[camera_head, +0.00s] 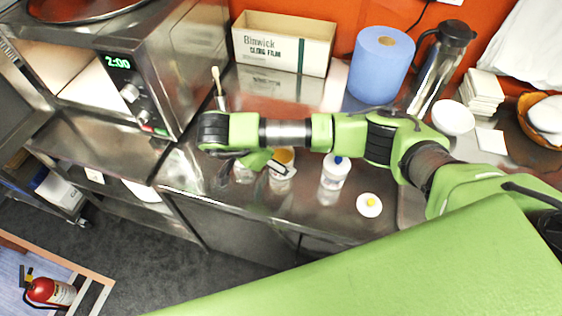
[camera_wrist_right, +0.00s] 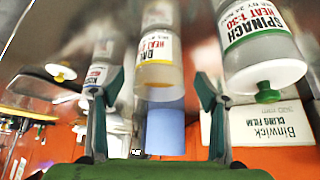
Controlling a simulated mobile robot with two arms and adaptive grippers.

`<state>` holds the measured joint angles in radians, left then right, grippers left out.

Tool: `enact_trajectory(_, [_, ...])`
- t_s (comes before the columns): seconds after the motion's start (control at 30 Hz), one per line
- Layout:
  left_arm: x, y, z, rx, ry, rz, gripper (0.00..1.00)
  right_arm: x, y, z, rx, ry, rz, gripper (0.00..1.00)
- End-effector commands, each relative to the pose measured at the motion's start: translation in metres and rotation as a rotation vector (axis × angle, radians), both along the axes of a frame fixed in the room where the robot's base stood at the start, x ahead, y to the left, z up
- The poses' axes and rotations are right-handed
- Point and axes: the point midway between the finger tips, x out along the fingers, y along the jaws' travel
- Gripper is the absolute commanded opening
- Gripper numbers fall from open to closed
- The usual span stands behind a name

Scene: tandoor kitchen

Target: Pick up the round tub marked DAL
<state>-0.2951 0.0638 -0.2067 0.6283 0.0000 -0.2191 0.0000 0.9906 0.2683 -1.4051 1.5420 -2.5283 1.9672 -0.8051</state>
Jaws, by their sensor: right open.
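The tub marked DAL (camera_wrist_right: 160,72), with a pale body and an amber band, shows in the right wrist view between the two fingers of my right gripper (camera_wrist_right: 158,92). The fingers are apart and a gap shows on each side of the tub; I cannot tell how far it reaches between them. My left gripper is not in view.
A SPINACH tub (camera_wrist_right: 262,60) is close to one finger. Behind are a cling film box (camera_head: 283,40), a blue roll (camera_head: 380,68) and an oven (camera_head: 150,60).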

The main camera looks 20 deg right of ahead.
Motion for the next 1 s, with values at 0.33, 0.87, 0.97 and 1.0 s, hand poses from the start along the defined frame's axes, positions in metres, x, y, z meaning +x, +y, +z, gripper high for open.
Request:
enact_trajectory(0.33, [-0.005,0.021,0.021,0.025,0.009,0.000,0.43,0.006,-0.019,-0.031,-0.001,0.002,-0.001,0.68])
enact_trajectory(0.87, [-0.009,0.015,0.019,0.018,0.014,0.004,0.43,0.007,-0.018,-0.031,0.000,-0.001,-0.001,0.18])
enact_trajectory(0.97, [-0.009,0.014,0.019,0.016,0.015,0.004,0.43,0.007,-0.018,-0.030,0.000,-0.001,-0.001,0.18])
enact_trajectory(1.0, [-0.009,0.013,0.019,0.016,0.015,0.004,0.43,0.007,-0.018,-0.030,0.000,-0.001,-0.001,0.18])
